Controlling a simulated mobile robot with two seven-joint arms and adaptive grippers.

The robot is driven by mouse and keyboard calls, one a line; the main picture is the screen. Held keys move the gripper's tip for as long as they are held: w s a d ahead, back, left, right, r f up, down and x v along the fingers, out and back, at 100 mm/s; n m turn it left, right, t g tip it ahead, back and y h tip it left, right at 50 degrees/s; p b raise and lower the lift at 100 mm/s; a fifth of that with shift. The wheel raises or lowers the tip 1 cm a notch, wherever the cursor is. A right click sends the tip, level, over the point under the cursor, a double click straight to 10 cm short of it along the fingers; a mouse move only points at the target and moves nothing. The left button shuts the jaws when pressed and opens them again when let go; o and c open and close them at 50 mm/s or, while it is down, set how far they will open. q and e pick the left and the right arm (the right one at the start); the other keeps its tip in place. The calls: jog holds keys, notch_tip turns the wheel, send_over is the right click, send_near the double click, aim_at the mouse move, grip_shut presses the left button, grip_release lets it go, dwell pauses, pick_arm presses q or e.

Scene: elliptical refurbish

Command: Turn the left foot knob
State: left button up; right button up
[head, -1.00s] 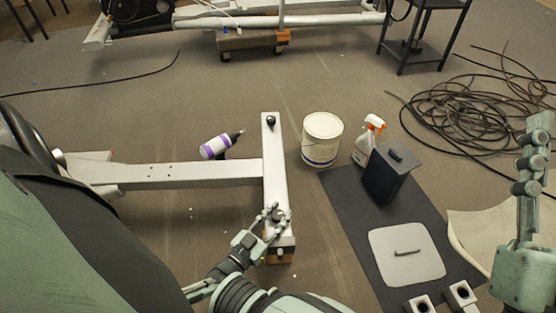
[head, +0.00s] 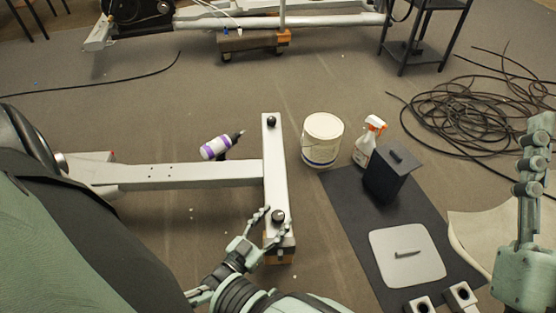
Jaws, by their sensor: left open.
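A pale metal crossbar (head: 274,165) lies on the floor at the end of a long beam. It carries two black round knobs: a far one (head: 271,121) and a near one (head: 278,216). My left gripper (head: 273,222) is open at the near knob, with its fingers spread beside it and the knob's top showing clear between them. I cannot tell whether either finger touches it. My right gripper (head: 530,165) shows partly at the right edge, well away from the crossbar; its jaw opening cannot be made out.
A purple-and-white bottle (head: 216,147) lies beside the beam (head: 190,174). A white bucket (head: 322,140), a spray bottle (head: 368,142) and a black box (head: 387,177) stand right of the crossbar. Coiled cable (head: 470,105) lies far right.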

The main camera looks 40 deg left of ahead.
pick_arm(q)
jog(key=s, duration=1)
